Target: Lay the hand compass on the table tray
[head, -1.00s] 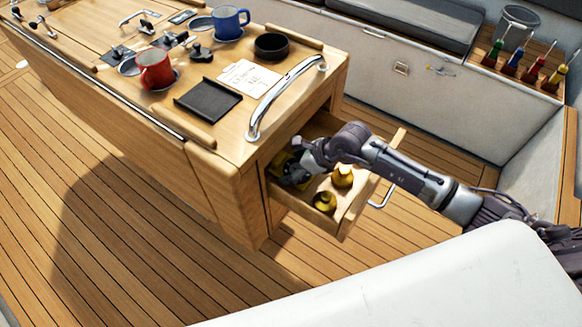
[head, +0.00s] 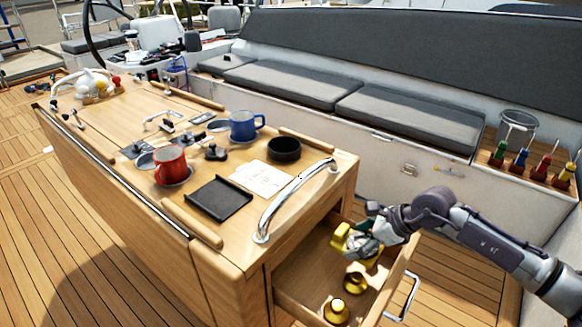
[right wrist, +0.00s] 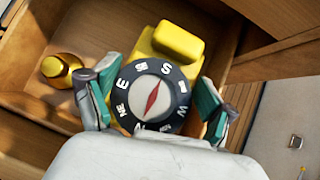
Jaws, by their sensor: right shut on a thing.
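The hand compass has a yellow body and a black dial ring with white letters and a red needle. In the right wrist view the compass (right wrist: 152,97) sits between the two fingers of my right gripper (right wrist: 158,88), which is shut on it. In the head view my right gripper (head: 366,246) holds the compass (head: 345,238) over the open drawer, partly hiding it. The table tray (head: 218,199) is a flat black tray on the near end of the wooden table, left of my gripper and apart from it. My left gripper is not in view.
The open drawer (head: 300,287) holds two yellow brass-like pieces (head: 355,281). A chrome handrail (head: 290,198) stands between drawer and tray. Around the tray are a red mug (head: 171,163), a white note (head: 262,178), a black bowl (head: 284,149) and a blue mug (head: 243,125).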

